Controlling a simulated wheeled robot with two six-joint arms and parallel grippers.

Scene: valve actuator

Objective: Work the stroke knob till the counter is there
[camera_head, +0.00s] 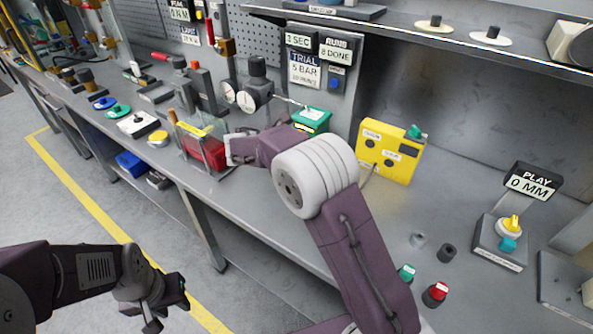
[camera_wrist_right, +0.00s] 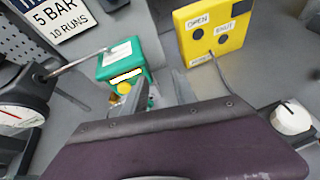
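No knob carries a readable "stroke" label. A green box (camera_head: 312,119) stands below the signs; in the right wrist view the green box (camera_wrist_right: 124,62) has a small round yellow knob (camera_wrist_right: 123,88) on its front. My left gripper (camera_head: 166,302) is open and empty over the floor.
A yellow box (camera_head: 388,150) labelled "OPEN" and "SHUT" stands right of the green box. Gauges (camera_head: 240,97) and a clear case (camera_head: 203,150) stand to the left. A yellow-and-teal knob (camera_head: 510,232) sits below a "PLAY 0 MM" sign (camera_head: 532,185). The bench front (camera_head: 275,215) is clear.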

